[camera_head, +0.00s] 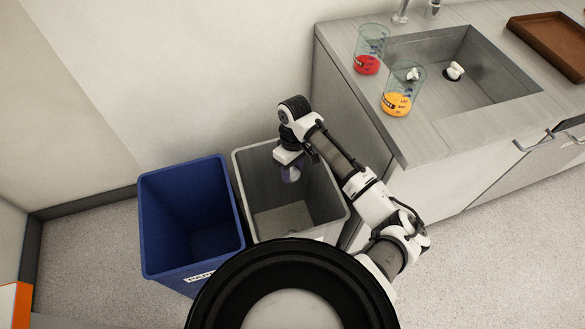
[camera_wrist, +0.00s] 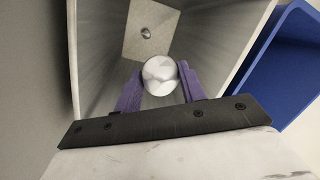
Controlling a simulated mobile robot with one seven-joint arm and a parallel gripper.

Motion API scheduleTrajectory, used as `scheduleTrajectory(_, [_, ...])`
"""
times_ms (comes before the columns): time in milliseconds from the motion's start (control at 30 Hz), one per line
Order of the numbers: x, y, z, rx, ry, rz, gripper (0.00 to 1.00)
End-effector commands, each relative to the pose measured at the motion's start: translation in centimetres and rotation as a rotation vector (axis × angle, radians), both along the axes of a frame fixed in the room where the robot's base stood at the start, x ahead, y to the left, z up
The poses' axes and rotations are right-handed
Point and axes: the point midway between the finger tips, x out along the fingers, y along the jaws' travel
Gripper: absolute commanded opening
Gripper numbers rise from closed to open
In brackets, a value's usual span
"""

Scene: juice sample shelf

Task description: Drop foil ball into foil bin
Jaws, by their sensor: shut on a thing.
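The foil ball (camera_wrist: 159,75) is a pale, crumpled, roundish lump. My gripper (camera_wrist: 161,82) has its two purple fingers shut on it, one on each side. In the head view my gripper (camera_head: 290,172) points down over the mouth of the grey bin (camera_head: 325,190), inside its rim as seen from above. The ball is mostly hidden there. The grey bin's wall (camera_wrist: 100,45) and pale floor show beneath the ball in the wrist view. No label on the grey bin is readable.
A blue bin (camera_head: 190,190) with a partly hidden label stands directly left of the grey bin. A small shiny lump (camera_wrist: 146,33) lies on the grey bin's floor.

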Motion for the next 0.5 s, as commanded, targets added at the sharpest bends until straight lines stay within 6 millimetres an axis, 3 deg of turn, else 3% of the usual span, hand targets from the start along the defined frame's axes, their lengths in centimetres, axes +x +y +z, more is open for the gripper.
scheduleTrajectory(33, [0.00, 0.00, 0.02, 0.000, 0.000, 0.000, 0.42])
scheduleTrajectory(200, [-0.01, 0.01, 0.01, 0.000, 0.000, 0.000, 0.65])
scheduleTrajectory(500, [0.01, 0.01, 0.15, 0.000, 0.000, 0.000, 0.65])
